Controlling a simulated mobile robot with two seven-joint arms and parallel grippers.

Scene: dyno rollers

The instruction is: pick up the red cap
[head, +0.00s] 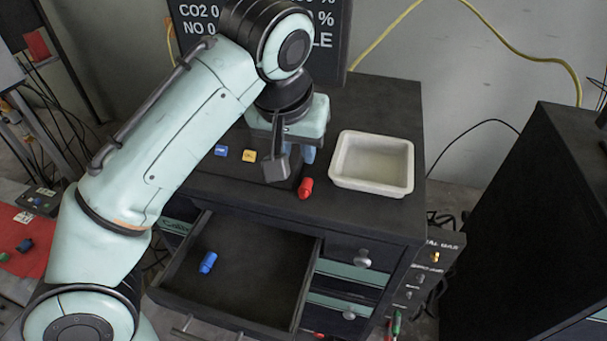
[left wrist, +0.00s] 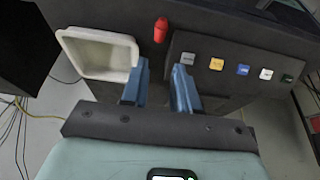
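The red cap (head: 305,188) lies on the dark cabinet top, just left of the white tray. It also shows in the left wrist view (left wrist: 160,30), beyond my fingertips and apart from them. My left gripper (left wrist: 158,75) has its two blue fingers spread with nothing between them. In the head view my left gripper (head: 308,153) hangs over the cabinet top, behind the cap, and its fingers are mostly hidden by the wrist. My right gripper is not in either view.
An empty white tray (head: 372,187) stands right of the cap. A panel with coloured blocks, one blue (head: 221,151) and one yellow (head: 249,156), lies to the left. Below, an open drawer (head: 262,290) holds a blue cap (head: 208,262). A dark cabinet (head: 520,220) stands at right.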

